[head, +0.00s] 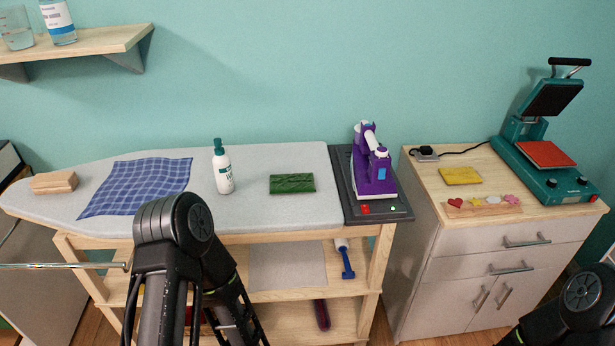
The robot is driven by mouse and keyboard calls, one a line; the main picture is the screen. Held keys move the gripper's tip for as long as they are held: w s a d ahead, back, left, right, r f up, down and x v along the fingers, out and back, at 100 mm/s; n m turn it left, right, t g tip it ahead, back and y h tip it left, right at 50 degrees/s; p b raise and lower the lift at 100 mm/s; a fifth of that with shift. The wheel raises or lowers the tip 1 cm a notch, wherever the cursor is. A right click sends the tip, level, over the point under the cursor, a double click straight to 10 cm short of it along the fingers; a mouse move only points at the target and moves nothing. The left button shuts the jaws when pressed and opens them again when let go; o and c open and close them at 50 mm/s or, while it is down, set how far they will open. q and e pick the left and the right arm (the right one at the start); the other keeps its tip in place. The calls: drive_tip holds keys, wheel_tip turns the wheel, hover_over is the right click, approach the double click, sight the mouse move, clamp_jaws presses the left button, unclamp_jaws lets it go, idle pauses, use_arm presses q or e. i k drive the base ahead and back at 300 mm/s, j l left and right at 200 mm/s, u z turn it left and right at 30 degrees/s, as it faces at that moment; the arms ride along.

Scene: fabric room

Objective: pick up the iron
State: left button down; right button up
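A purple and white iron (374,172) stands on a dark rest plate (350,205) at the right end of the ironing board (300,152). Its white handle is toward the top. My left arm rises from the bottom in front of the board, left of the iron, and its gripper is not visible. Part of my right arm shows at the bottom right corner, well away from the iron, and its gripper is out of view. Nothing touches the iron.
A wall shelf (85,45) hangs upper left.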

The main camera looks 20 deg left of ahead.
sight(364, 165)
drive_tip(key=i+j+z, duration=0.1)
drive_tip(key=z, duration=0.25)
drive_tip(key=i+j+z, duration=0.1)
drive_tip(key=z, duration=0.25)
drive_tip(key=i+j+z, duration=0.1)
drive_tip(key=z, duration=0.25)
